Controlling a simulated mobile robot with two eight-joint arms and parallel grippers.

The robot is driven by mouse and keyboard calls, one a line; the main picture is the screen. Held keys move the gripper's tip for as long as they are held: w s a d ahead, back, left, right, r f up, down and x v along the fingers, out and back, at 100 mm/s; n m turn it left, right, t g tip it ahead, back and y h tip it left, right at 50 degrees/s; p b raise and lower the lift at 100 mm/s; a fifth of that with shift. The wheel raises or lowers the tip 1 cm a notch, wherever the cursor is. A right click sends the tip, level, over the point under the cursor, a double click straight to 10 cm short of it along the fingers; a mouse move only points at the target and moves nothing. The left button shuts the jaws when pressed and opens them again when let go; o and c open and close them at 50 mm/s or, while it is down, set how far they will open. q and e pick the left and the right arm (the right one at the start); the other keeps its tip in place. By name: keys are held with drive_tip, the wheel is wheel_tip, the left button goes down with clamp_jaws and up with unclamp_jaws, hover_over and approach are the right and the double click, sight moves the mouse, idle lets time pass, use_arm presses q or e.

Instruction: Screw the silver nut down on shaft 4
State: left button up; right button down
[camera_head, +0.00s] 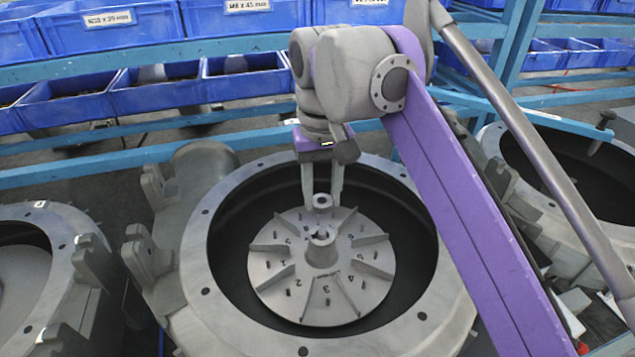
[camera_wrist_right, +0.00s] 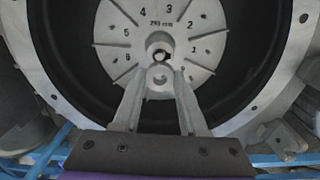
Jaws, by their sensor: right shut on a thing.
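The silver nut (camera_head: 322,201), a small grey ring, is between the fingertips of my right gripper (camera_head: 323,204), which is shut on it. In the right wrist view the nut (camera_wrist_right: 160,77) shows at the tips of my right gripper (camera_wrist_right: 160,80). The shaft hub (camera_head: 321,248) rises from the middle of the numbered disc (camera_head: 275,277). In the head view the nut appears just beyond the hub's top, apart from it. The height between them is hard to tell. The number 4 is marked on the disc, right of the hub. My left gripper is not in view.
A round grey housing (camera_head: 195,250) surrounds the disc, with a dark gap between. Other housings stand at left (camera_head: 55,240) and right (camera_head: 590,215). Blue shelving with blue bins (camera_head: 110,32) is behind. Raised vanes stand on the disc around the hub.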

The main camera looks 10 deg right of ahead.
sight(322, 233)
drive_tip(key=shift+s, duration=0.25)
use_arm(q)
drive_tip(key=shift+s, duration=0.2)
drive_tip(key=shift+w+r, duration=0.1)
use_arm(e)
drive_tip(key=shift+w, duration=0.1)
drive_tip(key=shift+m, duration=0.4)
drive_tip(key=shift+f, duration=0.2)
drive_tip(key=shift+w+f, duration=0.1)
drive_tip(key=shift+f, duration=0.65)
drive_tip(key=shift+f+b, duration=0.9)
drive_tip(key=shift+f, duration=0.5)
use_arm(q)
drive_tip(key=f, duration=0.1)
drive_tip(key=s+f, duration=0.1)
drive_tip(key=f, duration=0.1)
use_arm(e)
drive_tip(key=shift+f, duration=0.15)
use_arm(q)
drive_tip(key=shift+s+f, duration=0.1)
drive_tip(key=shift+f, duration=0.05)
use_arm(e)
drive_tip(key=shift+f, duration=0.4)
